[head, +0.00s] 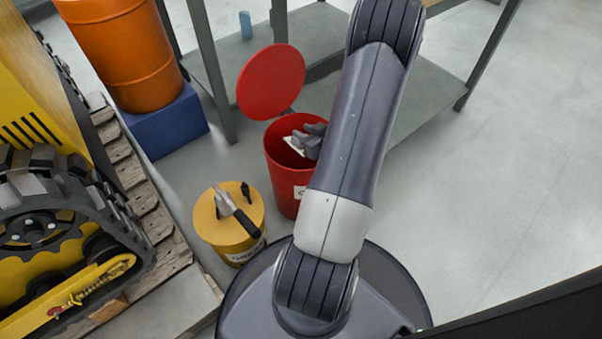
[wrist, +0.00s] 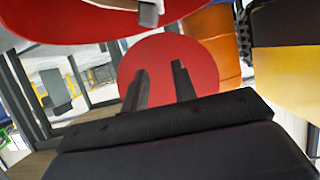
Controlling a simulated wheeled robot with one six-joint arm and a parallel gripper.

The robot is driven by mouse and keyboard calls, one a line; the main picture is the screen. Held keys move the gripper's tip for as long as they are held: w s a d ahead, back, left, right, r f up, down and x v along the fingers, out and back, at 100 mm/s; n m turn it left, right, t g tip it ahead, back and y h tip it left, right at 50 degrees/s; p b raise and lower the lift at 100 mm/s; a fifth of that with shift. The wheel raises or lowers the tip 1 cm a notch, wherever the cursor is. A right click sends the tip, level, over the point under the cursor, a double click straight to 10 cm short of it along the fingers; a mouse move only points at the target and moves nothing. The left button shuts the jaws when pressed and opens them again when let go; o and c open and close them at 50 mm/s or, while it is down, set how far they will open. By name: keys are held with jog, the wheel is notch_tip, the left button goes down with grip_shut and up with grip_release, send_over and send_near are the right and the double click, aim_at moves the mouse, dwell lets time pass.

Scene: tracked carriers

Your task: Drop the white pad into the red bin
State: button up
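The red bin (head: 279,167) stands upright on the floor with its round red lid (head: 270,82) tilted up behind it. My gripper (head: 302,141) is over the bin's mouth, partly hidden by my arm. A small piece of white, apparently the white pad (head: 291,146), shows beside the fingers within the bin's mouth. In the wrist view the two dark fingers (wrist: 158,70) stand apart, with only the red lid (wrist: 165,52) showing between them. A white and grey piece (wrist: 148,13) lies against red at the top, beyond the fingertips; it seems to be the pad.
A yellow drum (head: 216,232) with tools on top stands left of the bin. An orange barrel (head: 128,60) on a blue block (head: 170,125) and a tracked vehicle (head: 60,200) are at left. A grey bench (head: 425,100) stands behind. The floor at right is clear.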

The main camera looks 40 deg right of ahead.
jog(key=shift+o, duration=1.4)
jog(key=p+v, duration=0.3)
jog(key=v, duration=0.7)
jog(key=shift+s+p, duration=0.3)
jog(key=shift+s, duration=0.05)
jog(key=shift+a+r, duration=0.1)
jog(key=shift+r, duration=0.05)
jog(key=b+x, duration=0.4)
jog(key=x, duration=0.7)
jog(key=shift+s+r+p, duration=0.1)
jog(key=shift+r+p, duration=1.8)
jog(key=shift+r, duration=0.2)
jog(key=shift+f, duration=0.1)
